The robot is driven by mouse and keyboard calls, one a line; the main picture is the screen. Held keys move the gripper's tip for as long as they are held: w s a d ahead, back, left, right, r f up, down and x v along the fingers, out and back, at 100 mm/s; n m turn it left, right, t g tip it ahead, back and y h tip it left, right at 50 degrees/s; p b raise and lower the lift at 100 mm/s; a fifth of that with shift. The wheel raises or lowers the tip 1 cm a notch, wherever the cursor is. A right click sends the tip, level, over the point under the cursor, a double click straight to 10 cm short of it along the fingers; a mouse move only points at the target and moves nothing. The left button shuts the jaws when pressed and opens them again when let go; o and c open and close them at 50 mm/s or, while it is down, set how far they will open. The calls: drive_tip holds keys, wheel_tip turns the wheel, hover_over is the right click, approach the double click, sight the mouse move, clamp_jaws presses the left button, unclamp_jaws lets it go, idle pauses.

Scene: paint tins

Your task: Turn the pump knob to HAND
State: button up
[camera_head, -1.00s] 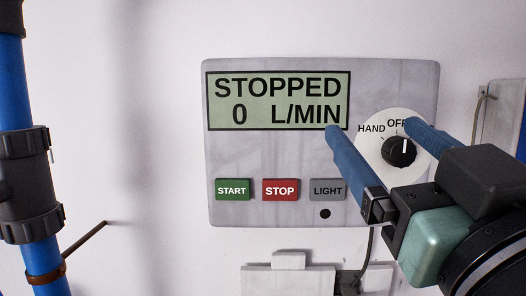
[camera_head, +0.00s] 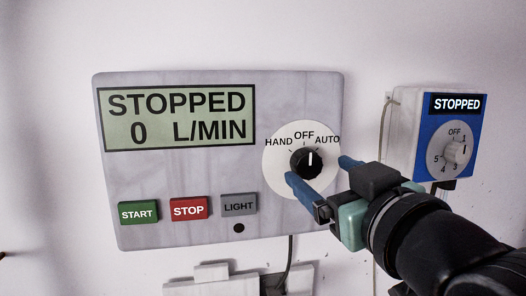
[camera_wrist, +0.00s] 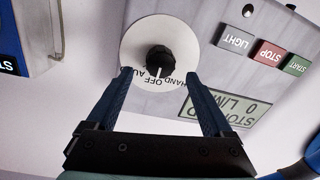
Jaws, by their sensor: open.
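The pump knob (camera_head: 306,163) is black with a white pointer line, on a round white dial (camera_head: 276,172) marked HAND, OFF and AUTO. Its pointer is up at OFF, leaning slightly right. My gripper (camera_head: 318,169) is open, with one blue finger at the knob's lower left and the other to its right. In the wrist view the knob (camera_wrist: 158,58) shows between and just beyond the fingertips of my gripper (camera_wrist: 158,75). Nothing is between the fingers; I cannot tell whether they touch the dial.
The grey panel (camera_head: 170,228) has a display (camera_head: 180,117) reading STOPPED 0 L/MIN. Below are START (camera_head: 138,212), STOP (camera_head: 188,208) and LIGHT (camera_head: 239,205) buttons. A blue-faced box (camera_head: 425,130) with its own numbered knob (camera_head: 457,152) stands to the right.

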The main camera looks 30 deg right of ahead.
sight(310, 165)
drive_tip(key=x, duration=0.2)
drive_tip(key=shift+w+r+p, duration=0.1)
drive_tip(key=shift+w+p, duration=0.15)
drive_tip(key=shift+p, duration=0.15)
drive_tip(key=shift+w+d, duration=0.2)
drive_tip(key=shift+w, duration=0.45)
clamp_jaws()
